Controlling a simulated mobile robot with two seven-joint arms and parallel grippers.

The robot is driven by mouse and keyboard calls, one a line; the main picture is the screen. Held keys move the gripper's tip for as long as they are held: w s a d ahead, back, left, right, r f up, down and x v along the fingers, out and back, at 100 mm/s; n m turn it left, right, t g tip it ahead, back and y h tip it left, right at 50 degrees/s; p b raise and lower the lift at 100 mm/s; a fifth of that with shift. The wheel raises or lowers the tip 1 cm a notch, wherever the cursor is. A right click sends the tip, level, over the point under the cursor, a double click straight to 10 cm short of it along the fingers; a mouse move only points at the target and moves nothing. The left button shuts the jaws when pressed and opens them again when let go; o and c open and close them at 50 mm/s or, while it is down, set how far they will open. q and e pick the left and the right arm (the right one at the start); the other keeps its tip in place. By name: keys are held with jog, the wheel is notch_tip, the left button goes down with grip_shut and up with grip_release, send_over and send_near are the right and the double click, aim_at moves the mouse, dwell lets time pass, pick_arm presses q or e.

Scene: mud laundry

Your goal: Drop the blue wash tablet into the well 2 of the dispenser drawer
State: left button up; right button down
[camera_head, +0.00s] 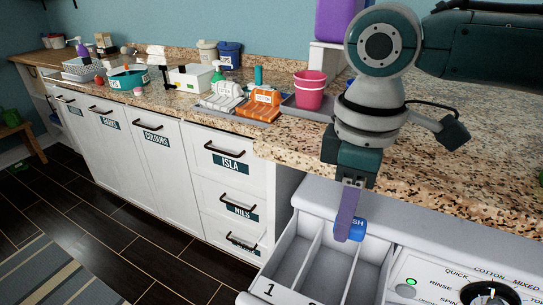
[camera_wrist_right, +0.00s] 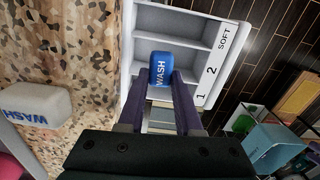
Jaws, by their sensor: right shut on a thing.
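The blue wash tablet (camera_head: 356,229), marked WASH, is held between the fingertips of my right gripper (camera_head: 349,212). In the right wrist view the tablet (camera_wrist_right: 160,69) sits at the ends of the two purple fingers (camera_wrist_right: 160,88). The open dispenser drawer (camera_head: 279,246) is below it, with wells marked 1, 2 and SOFT in the right wrist view. There the tablet appears over the middle part of the drawer (camera_wrist_right: 215,72), in line with well 2 and hiding some of it. Its exact height above the drawer is hard to tell. My left gripper is not in view.
The washer's control panel (camera_head: 450,282) with a dial is right of the drawer. The speckled counter (camera_head: 430,165) runs behind it. A white WASH block (camera_wrist_right: 36,106) shows in the right wrist view.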

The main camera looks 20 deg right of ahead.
jog(key=c, duration=0.5)
grip_release()
notch_tip(320, 180, up, 10)
dwell(0.3)
jog(key=shift+a, duration=0.1)
